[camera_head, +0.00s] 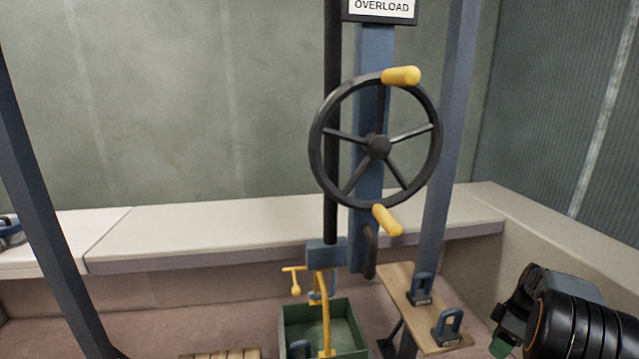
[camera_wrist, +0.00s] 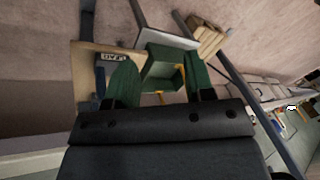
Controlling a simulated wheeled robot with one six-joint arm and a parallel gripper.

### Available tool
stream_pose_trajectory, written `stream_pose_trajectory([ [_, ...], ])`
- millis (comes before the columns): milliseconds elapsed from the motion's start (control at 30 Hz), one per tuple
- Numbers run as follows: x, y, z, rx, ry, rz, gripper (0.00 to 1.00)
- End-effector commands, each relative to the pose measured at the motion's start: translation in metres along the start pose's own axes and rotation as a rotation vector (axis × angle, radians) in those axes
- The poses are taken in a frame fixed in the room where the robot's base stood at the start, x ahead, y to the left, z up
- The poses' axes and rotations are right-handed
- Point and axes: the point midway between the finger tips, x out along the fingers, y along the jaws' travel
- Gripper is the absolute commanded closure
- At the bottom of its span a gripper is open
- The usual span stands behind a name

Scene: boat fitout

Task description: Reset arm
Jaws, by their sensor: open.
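My gripper shows in the wrist view (camera_wrist: 158,62) as two green fingers spread well apart, with nothing between them. Beyond the fingers lie a green open box and a wooden board. In the head view my dark arm reaches in at the lower right, and a green fingertip (camera_head: 502,346) shows near the bottom edge. The rest of the gripper is hidden or out of frame there. The gripper is right of the wooden board and apart from the handwheel.
A black handwheel (camera_head: 378,146) with yellow handles stands on a blue post under an OVERLOAD sign (camera_head: 381,7). Below are a green box (camera_head: 352,352), a yellow fixture (camera_head: 322,300) and a wooden board (camera_head: 402,290) with blue brackets. A pale bench (camera_head: 200,235) runs along the wall.

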Motion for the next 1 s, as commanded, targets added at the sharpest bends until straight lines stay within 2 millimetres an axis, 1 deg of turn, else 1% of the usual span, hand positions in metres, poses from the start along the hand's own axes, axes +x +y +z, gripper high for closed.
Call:
stream_pose_trajectory([
  [100,-0.009,-0.032,-0.014,0.297,-0.036,0.044,0.51],
  [167,-0.016,-0.053,-0.025,0.449,-0.050,0.081,0.51],
  [200,-0.022,-0.069,-0.033,0.546,-0.053,0.109,0.51],
  [267,-0.032,-0.095,-0.046,0.680,-0.052,0.159,0.51],
  [333,-0.044,-0.132,-0.062,0.822,-0.034,0.222,0.51],
  [367,-0.049,-0.148,-0.068,0.872,-0.021,0.249,0.51],
  [400,-0.054,-0.169,-0.075,0.926,-0.001,0.280,0.51],
  [433,-0.058,-0.184,-0.080,0.958,0.015,0.303,0.51],
  [500,-0.066,-0.217,-0.089,1.002,0.055,0.344,0.51],
  [600,-0.075,-0.257,-0.097,0.995,0.108,0.386,0.51],
  [700,-0.084,-0.289,-0.103,0.920,0.143,0.411,0.51],
  [833,-0.097,-0.317,-0.110,0.830,0.184,0.429,0.51],
  [900,-0.106,-0.326,-0.117,0.793,0.211,0.437,0.51],
  [1000,-0.116,-0.335,-0.124,0.756,0.239,0.444,0.51],
])
